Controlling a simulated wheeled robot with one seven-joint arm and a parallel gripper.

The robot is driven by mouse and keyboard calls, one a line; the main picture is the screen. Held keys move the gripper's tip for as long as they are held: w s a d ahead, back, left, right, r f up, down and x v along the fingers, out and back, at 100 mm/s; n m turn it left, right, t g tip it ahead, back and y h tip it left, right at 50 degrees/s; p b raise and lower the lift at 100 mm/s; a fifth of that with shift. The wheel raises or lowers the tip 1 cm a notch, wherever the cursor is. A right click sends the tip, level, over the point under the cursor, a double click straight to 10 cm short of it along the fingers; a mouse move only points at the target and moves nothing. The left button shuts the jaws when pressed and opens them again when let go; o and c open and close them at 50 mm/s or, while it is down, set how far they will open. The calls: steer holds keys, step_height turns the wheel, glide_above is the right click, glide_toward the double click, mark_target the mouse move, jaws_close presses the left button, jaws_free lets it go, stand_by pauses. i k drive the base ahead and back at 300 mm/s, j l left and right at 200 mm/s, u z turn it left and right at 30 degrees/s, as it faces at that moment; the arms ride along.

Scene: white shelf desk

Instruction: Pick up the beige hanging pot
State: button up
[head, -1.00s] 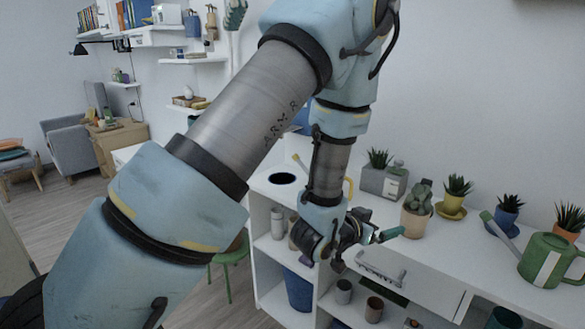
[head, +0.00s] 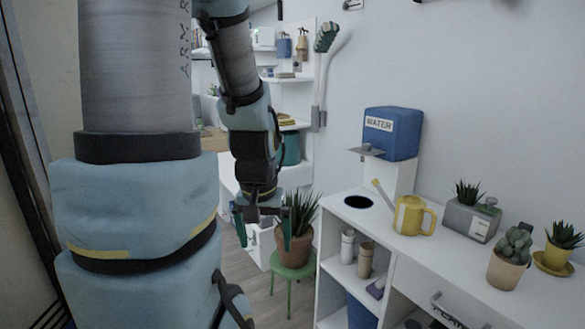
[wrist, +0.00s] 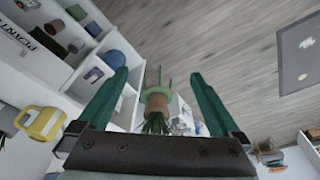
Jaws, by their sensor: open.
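My gripper (head: 263,228) is open and empty, pointing down left of a snake plant in a terracotta pot in the head view. In the wrist view, my gripper (wrist: 160,76) has its two green fingers wide apart, with nothing between them at their level. I cannot make out a beige hanging pot for certain. Small tan-brown items (head: 302,44) hang on the far wall panel in the head view, too small to tell what they are. They are far behind my gripper.
The terracotta pot (head: 294,248) stands on a green stool (head: 293,272). The white shelf desk (head: 340,212) at right holds a yellow watering can (head: 410,216), a grey planter (head: 470,219) and a cactus pot (head: 507,272). A blue water box (head: 393,134) stands behind. Floor is open left of the stool.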

mark_target(511, 257)
steer(key=k+z, duration=0.15)
steer(key=z, duration=0.3)
steer(key=k+z, duration=0.15)
steer(key=z, duration=0.35)
steer(key=k+z, duration=0.15)
steer(key=z, duration=0.3)
steer(key=i+j+u, duration=0.1)
steer(key=u, duration=0.35)
steer(key=i+u, duration=0.2)
steer(key=u, duration=0.3)
steer(key=i+u, duration=0.15)
steer(key=u, duration=0.3)
steer(key=k+l+u, duration=0.15)
steer(key=l, duration=0.2)
steer(key=l+u, duration=0.15)
steer(key=l, duration=0.2)
steer(key=k+l+u, duration=0.3)
steer(key=l, duration=0.3)
